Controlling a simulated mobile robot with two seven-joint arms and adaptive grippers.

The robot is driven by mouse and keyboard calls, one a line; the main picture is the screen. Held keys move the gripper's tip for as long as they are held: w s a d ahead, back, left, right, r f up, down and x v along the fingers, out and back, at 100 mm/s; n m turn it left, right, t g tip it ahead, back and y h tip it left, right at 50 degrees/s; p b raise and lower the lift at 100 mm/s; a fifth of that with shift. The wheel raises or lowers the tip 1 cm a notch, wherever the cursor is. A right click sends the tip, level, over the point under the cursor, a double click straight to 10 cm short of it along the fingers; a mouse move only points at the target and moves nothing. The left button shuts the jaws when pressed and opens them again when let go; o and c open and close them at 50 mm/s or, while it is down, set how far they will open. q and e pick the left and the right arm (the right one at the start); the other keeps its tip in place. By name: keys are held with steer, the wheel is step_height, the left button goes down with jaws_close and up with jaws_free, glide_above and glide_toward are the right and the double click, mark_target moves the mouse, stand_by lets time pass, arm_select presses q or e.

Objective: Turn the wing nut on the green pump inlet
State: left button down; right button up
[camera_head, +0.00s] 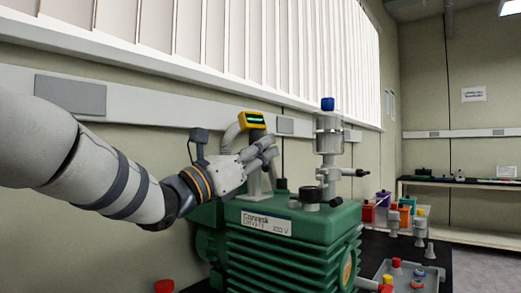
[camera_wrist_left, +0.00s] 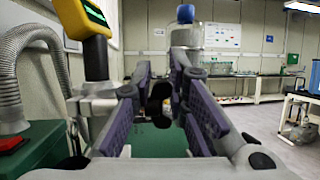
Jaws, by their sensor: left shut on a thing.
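The green pump (camera_head: 285,232) stands on a dark bench, its white label facing me. My left gripper (camera_head: 270,150) reaches in from the left, above the pump's top at the inlet fitting. In the left wrist view, the gripper (camera_wrist_left: 160,92) has its purple-padded fingers closed around a small dark piece, which looks like the wing nut (camera_wrist_left: 160,98). In the head view the fingers hide the wing nut. The pump's green top (camera_wrist_left: 160,141) shows below the fingers in the left wrist view. My right gripper is not in view.
A yellow gauge (camera_head: 252,120) stands behind the gripper, by a grey hose (camera_wrist_left: 30,70). Several coloured boxes (camera_head: 383,199) and a tray (camera_head: 424,274) of small fittings are on the right.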

arm_select(q)
steer(key=shift+r+p, duration=0.25)
steer(key=shift+p, duration=0.05)
steer(key=shift+d+r+g+y+p, duration=0.1)
steer(key=shift+r+g+y+p, duration=0.25)
steer(key=shift+g+y+p, duration=0.65)
steer(key=shift+w+y, duration=0.1)
steer(key=shift+y, duration=0.2)
steer(key=shift+w+d+f+g+y+p, duration=0.1)
steer(key=shift+w+f+g+y+p, duration=0.15)
steer(key=shift+g+y+p, duration=0.35)
steer(key=shift+w+d+f+g+y, duration=0.15)
steer(key=shift+f+g+y, duration=0.1)
steer(key=shift+g+y, duration=0.45)
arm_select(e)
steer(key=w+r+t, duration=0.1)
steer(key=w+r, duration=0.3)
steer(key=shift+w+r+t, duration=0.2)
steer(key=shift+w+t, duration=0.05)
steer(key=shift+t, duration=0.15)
arm_select(q)
steer(key=c, duration=1.7)
jaws_free()
steer(key=shift+o, duration=1.4)
steer(key=shift+w+f, duration=0.1)
